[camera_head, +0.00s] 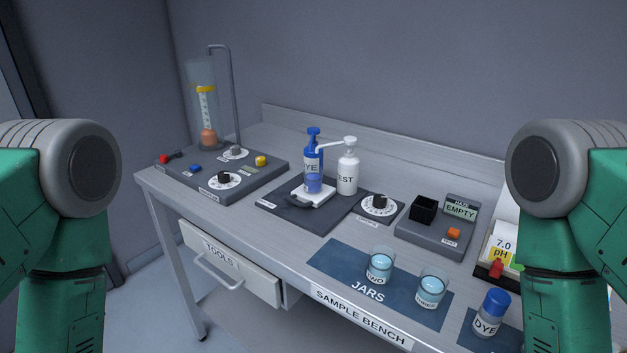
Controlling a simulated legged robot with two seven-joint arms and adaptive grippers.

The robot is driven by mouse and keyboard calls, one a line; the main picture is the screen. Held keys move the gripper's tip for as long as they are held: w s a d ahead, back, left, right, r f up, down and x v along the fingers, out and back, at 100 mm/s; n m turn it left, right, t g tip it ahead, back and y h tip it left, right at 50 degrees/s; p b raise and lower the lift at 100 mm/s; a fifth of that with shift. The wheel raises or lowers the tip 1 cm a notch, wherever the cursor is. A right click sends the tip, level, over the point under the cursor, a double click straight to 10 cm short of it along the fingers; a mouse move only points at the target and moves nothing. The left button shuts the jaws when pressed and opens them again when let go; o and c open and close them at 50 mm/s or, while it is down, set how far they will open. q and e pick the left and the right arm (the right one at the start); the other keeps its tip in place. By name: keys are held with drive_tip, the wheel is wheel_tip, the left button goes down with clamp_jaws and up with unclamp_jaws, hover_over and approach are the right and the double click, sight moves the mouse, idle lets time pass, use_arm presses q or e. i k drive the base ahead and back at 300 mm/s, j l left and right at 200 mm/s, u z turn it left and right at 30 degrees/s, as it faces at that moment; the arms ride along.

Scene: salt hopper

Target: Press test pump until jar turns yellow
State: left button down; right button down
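The white test pump bottle (347,175) stands on the bench beside the blue dye pump bottle (313,168), at the back of a dark mat. The test pump's spout points left, towards the blue bottle. Two glass jars with light blue liquid stand on the blue JARS mat (335,268): a left jar (379,266) and a right jar (430,290). Neither jar looks yellow. A white dish-like piece (307,197) sits in front of the blue bottle. My green left and right arms show at the picture's sides; neither gripper is in view.
A device with knobs and a tall glass cylinder (205,105) stands at the left. A dial (380,204), a box marked EMPTY (460,209), a pH card (502,250) and a blue-capped dye bottle (491,314) are at the right. A TOOLS drawer (228,262) is below.

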sight(350, 140)
drive_tip(key=i+j+z, duration=0.15)
drive_tip(key=j, duration=0.25)
drive_tip(key=i+j+z, duration=0.15)
drive_tip(key=j, duration=0.3)
drive_tip(key=i+j+z, duration=0.15)
drive_tip(key=j, duration=0.3)
drive_tip(key=i+j+z, duration=0.15)
drive_tip(key=j, duration=0.3)
drive_tip(key=i+j+z, duration=0.15)
drive_tip(key=j, duration=0.35)
drive_tip(key=k, duration=0.05)
